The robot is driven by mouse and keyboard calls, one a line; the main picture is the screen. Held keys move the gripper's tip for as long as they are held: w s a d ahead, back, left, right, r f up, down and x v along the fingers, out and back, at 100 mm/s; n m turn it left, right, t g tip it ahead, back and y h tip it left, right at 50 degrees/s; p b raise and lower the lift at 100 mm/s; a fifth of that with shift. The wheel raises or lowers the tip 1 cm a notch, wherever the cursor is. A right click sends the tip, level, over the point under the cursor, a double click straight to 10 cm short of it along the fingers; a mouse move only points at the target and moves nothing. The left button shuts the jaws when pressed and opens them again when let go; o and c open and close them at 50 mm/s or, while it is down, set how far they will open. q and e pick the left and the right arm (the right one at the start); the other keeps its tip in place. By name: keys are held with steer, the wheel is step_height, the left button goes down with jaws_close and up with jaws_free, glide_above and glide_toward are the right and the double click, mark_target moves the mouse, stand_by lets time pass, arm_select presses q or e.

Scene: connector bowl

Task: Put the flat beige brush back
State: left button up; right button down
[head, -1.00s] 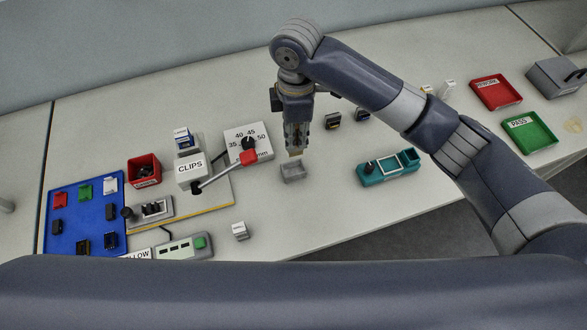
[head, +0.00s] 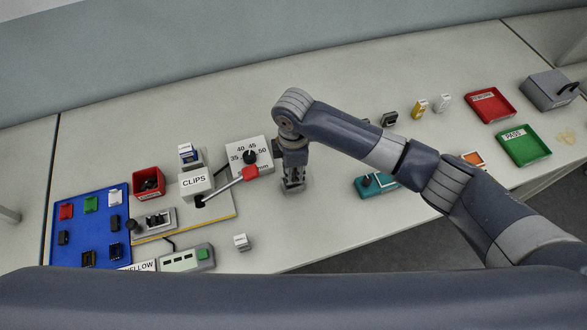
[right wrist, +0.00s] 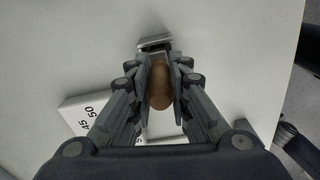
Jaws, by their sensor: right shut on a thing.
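In the right wrist view my right gripper (right wrist: 160,88) is shut on the brush, whose rounded brown end (right wrist: 160,82) shows between the fingers. The fingers cover most of the holder and hide the brush there. I cannot tell how deep the brush sits in the holder. My left gripper is not in view.
The dial block (head: 240,150) and a red-knobbed lever (head: 226,188) stand just left of my right gripper. The CLIPS box (head: 195,183) and blue tray (head: 89,229) are farther left. A teal fixture (head: 368,188) lies right, partly under my arm.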

steer(key=shift+f, duration=0.15)
steer(key=c, duration=1.5)
jaws_free()
step_height(320, 180, up, 12)
steer(key=shift+r+b, duration=0.25)
steer(key=shift+b, duration=0.95)
steer(key=shift+s+f, duration=0.1)
